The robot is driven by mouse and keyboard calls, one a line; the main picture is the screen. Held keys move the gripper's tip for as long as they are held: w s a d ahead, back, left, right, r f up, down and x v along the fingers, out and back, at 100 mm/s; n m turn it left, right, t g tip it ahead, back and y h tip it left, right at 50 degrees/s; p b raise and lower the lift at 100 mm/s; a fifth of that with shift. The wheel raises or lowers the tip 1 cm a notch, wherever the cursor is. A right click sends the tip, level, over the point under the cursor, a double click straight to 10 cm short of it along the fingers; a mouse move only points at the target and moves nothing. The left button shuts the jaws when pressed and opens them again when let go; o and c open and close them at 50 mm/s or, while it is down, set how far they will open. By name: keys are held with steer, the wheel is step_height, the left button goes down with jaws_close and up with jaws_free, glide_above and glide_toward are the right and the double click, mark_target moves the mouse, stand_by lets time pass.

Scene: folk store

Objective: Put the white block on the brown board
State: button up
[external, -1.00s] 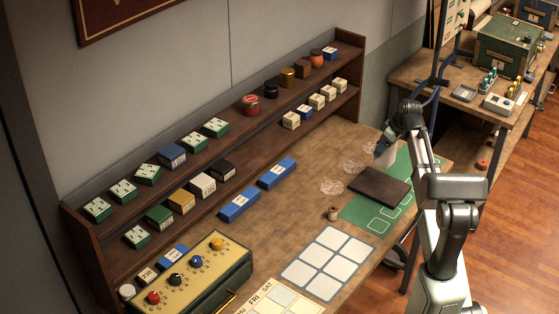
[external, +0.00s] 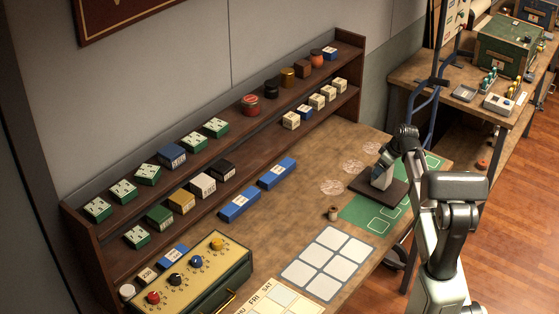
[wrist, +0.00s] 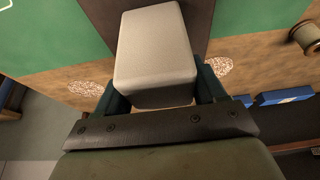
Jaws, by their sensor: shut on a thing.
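The white block (wrist: 155,48) is held between the two fingers of my gripper (wrist: 160,88), which is shut on it, in the wrist view. The dark brown board (external: 397,192) lies on the green mat near the table's right edge in the external view. My gripper (external: 382,176) is over the board there, with the block at its lower end. The brown board (wrist: 200,25) also shows behind the block in the wrist view. I cannot tell whether the block touches the board.
The green mat (external: 362,212) spreads around the board. A small spool (external: 333,213) stands to the left, and clear round coasters (external: 353,167) lie behind. A white-squared sheet (external: 328,262) lies in front. Shelves with boxes (external: 230,150) run along the wall.

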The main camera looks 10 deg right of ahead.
steer(key=shift+f, duration=0.3)
steer(key=o, duration=1)
steer(key=shift+r, duration=0.1)
steer(key=v, duration=1.2)
